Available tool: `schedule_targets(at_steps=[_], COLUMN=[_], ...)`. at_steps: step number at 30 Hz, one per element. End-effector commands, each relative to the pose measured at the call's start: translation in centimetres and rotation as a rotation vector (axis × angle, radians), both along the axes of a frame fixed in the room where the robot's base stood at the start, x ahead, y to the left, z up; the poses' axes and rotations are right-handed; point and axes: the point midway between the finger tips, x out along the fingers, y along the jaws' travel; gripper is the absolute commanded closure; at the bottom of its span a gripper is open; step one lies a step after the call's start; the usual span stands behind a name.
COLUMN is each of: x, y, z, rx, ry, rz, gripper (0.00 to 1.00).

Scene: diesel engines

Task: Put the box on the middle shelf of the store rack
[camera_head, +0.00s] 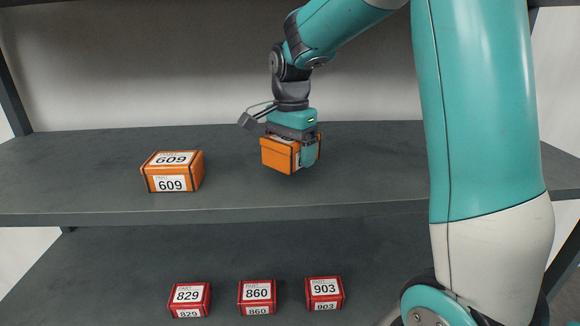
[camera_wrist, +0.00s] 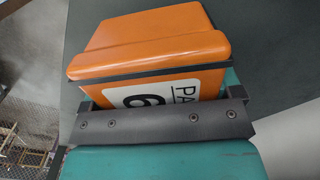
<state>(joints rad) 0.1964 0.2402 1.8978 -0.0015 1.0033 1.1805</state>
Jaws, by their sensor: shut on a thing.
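My gripper (camera_head: 293,142) is shut on an orange box (camera_head: 277,155) with a white label, over a dark grey shelf of the rack (camera_head: 90,195). I cannot tell whether the box touches the shelf or hangs just above it. In the wrist view the orange box (camera_wrist: 150,50) fills the jaws, and its label shows "PA" and a "6"; the rest of the label is hidden by my gripper (camera_wrist: 165,118). The shelf surface shows behind it.
Another orange box marked 609 (camera_head: 172,172) stands on the same shelf to the left. Red boxes marked 829 (camera_head: 189,298), 860 (camera_head: 257,296) and 903 (camera_head: 324,292) stand on the shelf below. The shelf between the orange boxes is clear. Rack posts (camera_head: 14,95) edge the sides.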

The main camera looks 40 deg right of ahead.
Motion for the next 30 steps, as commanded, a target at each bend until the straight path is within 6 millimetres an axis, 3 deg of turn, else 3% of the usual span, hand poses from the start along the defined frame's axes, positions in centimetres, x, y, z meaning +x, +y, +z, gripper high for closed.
schedule_targets(at_steps=[9,21,22,23,24,30], x=[-0.1,-0.1,-0.1,-0.1,-0.1,-0.1], y=[-0.2,-0.2,-0.2,-0.2,-0.2,-0.2], z=[-3.7,-4.4,-4.4,-4.3,-4.3,-4.2], rx=[0.000,-0.001,0.000,0.000,0.000,0.000], ry=[0.001,-0.002,0.000,0.000,0.000,-0.001], rz=[-0.003,-0.004,-0.004,-0.004,-0.004,-0.004], gripper=[0.55,0.55,0.10,0.04,0.00,0.00])
